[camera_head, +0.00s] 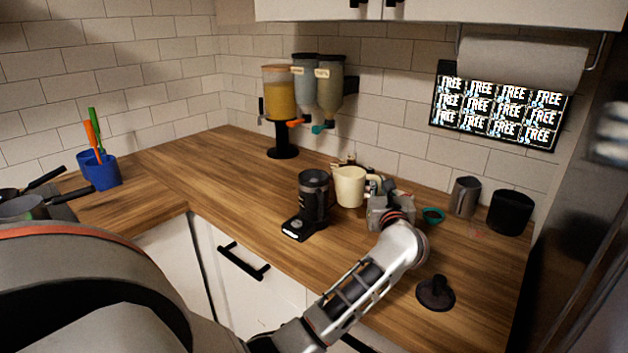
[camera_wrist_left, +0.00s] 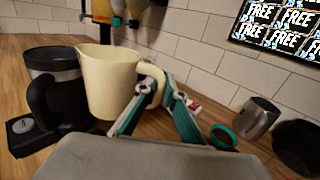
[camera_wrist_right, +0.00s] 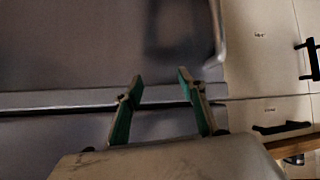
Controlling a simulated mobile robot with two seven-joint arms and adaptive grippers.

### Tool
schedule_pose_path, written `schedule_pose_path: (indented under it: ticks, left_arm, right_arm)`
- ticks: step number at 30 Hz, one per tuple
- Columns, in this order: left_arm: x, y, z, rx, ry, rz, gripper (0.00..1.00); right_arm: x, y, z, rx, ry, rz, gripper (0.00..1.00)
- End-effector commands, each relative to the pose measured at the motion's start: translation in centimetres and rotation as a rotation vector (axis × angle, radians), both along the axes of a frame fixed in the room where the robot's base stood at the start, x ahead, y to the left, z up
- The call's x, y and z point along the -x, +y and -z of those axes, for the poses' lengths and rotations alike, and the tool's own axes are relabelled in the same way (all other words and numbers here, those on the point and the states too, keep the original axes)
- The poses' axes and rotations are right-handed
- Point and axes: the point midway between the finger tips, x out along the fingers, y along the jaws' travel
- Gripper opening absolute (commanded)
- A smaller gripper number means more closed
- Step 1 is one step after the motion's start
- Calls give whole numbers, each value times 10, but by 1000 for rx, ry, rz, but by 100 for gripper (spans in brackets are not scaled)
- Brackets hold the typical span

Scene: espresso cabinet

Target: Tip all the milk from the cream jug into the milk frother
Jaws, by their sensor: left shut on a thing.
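The cream jug (camera_head: 350,187) is cream-coloured and looks upright. It stands right beside the milk frother (camera_head: 314,190), a black jug with a handle on a flat base. My left gripper (camera_head: 379,193) is shut on the jug's handle, on its right side. In the left wrist view the jug (camera_wrist_left: 108,82) is between the frother (camera_wrist_left: 58,85) and my fingers (camera_wrist_left: 163,92). I cannot tell whether the jug touches the counter, and its inside is hidden. In the right wrist view my right gripper (camera_wrist_right: 160,84) is open and empty, away from these things.
A dispenser (camera_head: 281,95) stands behind at the wall. A steel pitcher (camera_head: 466,197), a black container (camera_head: 510,212) and a teal ring (camera_head: 433,215) are to the right. A dark tamper-like object (camera_head: 435,293) is near the front edge. The counter left of the frother is clear.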

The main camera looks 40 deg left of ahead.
Motion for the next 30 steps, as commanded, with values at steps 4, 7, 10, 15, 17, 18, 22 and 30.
schedule_pose_path:
  ticks: [4,7,10,15,17,18,22,30]
  left_arm:
    - [-25,2,-15,-1,-4,-67,0]
    - [-40,1,-20,-1,-1,-107,0]
    - [-52,-1,-20,-4,0,-143,0]
    - [-65,-6,-11,-4,2,-182,0]
    - [-68,-7,-8,-3,1,-191,0]
    - [-69,-7,-7,-4,0,-196,0]
    - [-71,-8,-5,-3,0,-204,0]
    - [-71,-8,-6,-1,-1,-206,0]
  right_arm:
    - [1,2,8,-2,-1,-5,40]
    - [1,3,14,-3,0,-6,40]
    - [2,4,22,-4,0,-8,40]
    - [3,4,33,-5,2,-10,40]
    - [3,4,35,-5,2,-10,40]
    - [3,4,36,-6,2,-10,40]
    - [3,4,37,-6,2,-10,40]
    - [3,5,36,-7,1,-11,40]
